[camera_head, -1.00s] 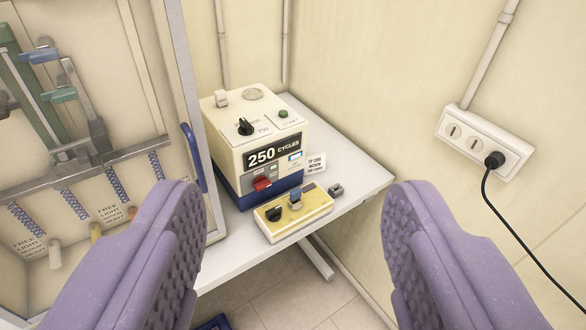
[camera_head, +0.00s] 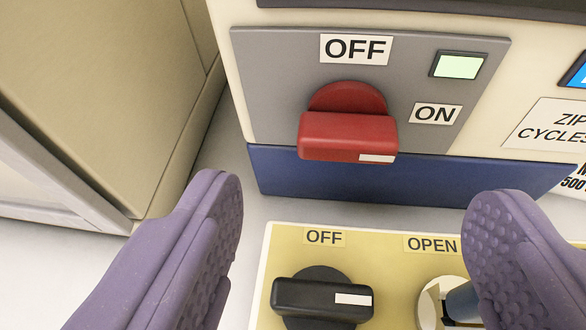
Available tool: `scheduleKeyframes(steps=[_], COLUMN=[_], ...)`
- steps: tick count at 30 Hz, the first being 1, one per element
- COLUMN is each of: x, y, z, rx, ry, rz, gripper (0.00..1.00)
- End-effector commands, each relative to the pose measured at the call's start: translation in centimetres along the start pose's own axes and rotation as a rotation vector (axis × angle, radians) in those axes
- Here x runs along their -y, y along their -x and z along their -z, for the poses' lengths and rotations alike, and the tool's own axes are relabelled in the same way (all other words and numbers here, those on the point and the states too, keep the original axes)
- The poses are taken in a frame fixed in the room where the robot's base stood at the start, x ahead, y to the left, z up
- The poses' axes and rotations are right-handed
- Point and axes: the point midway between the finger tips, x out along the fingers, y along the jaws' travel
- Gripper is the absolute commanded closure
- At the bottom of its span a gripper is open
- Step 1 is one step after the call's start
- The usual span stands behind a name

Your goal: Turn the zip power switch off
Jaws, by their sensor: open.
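A red rotary switch (camera_head: 348,130) sits on a grey panel (camera_head: 275,75) on the front of the cycle-counter machine. Its handle lies level, with the white mark at the right end, on the side of the ON label (camera_head: 436,113); the OFF label (camera_head: 355,49) is above it. A pale green light (camera_head: 459,66) beside it looks lit. My gripper (camera_head: 355,205) is open and empty, its two purple fingers wide apart, below and nearer than the red switch, touching nothing visible.
A cream cabinet (camera_head: 110,110) stands at left. A "ZIP CYCLES" card (camera_head: 550,130) is at right.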

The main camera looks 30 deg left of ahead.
Motion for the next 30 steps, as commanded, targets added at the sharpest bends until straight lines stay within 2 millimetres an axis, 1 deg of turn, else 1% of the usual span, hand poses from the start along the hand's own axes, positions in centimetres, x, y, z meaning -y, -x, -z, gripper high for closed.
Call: scheduleKeyframes(steps=[1, 3, 6, 9, 13, 19, 20, 21, 23, 24, 27, 30], x=[0.1, 0.1, 0.1, 0.0, 0.0, 0.0, 0.0, 0.0, 0.0, 0.0, 0.0, 0.0], y=[-1.2, -2.5, -4.1, -5.2, -5.8, -5.9, -5.9, -5.9, -5.9, -5.8, -5.8, -5.8], z=[-0.3, -0.3, -0.2, -0.1, 0.0, 0.1, 0.1, 0.1, 0.1, 0.1, 0.1, 0.1], rx=[-0.001, 0.0, -0.001, -0.002, -0.002, -0.002, -0.002, -0.002, -0.002, -0.002, -0.002, -0.002], ry=[0.001, 0.003, 0.003, 0.003, 0.002, 0.003, 0.003, 0.003, 0.003, 0.003, 0.003, 0.004], rz=[0.003, 0.002, 0.001, -0.001, -0.001, -0.002, -0.002, -0.002, -0.002, -0.002, -0.003, -0.003], gripper=[0.23, 0.23, 0.23, 0.23, 0.23, 0.23, 0.26, 0.35, 0.49, 0.58, 0.8, 0.79])
